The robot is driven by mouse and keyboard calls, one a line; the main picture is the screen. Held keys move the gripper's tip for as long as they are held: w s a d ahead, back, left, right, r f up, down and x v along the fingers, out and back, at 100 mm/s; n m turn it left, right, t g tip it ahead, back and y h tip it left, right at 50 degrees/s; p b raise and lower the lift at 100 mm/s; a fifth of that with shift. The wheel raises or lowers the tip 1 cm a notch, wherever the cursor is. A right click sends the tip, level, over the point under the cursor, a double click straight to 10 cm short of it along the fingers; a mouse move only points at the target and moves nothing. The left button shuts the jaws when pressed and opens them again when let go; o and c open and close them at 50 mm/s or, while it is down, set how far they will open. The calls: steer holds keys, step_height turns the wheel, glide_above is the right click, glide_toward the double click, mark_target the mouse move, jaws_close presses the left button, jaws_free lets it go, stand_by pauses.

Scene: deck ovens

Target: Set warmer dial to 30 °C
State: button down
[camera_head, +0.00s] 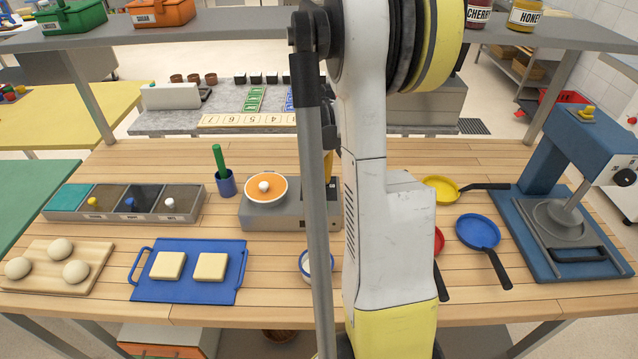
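The likely warmer is a low grey box (275,216) on the wooden counter, left of my arm. A round dish with orange contents (266,188) and a white knob-like piece in its middle sits on top of it. The right end of the box runs behind a grey pole and my white arm. No dial or temperature marking can be made out on it. A small yellow and dark part shows between the pole and my arm near the box; I cannot tell what it is. My gripper's fingers are hidden behind the arm.
A blue cup with a green handle (226,184) stands left of the box. A blue board (190,285) with two pale slabs lies in front. Yellow (440,189) and blue (478,231) pans and a blue press (560,160) are right. An overhead shelf (230,24) crosses the back.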

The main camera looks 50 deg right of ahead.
mark_target(319, 183)
steer(key=shift+n, duration=0.9)
steer(key=c, duration=1)
jaws_free()
steer(key=shift+c, duration=0.2)
step_height(319, 183, up, 12)
steer(key=shift+a, duration=0.2)
steer(key=shift+s, duration=0.1)
steer(key=shift+a, duration=0.1)
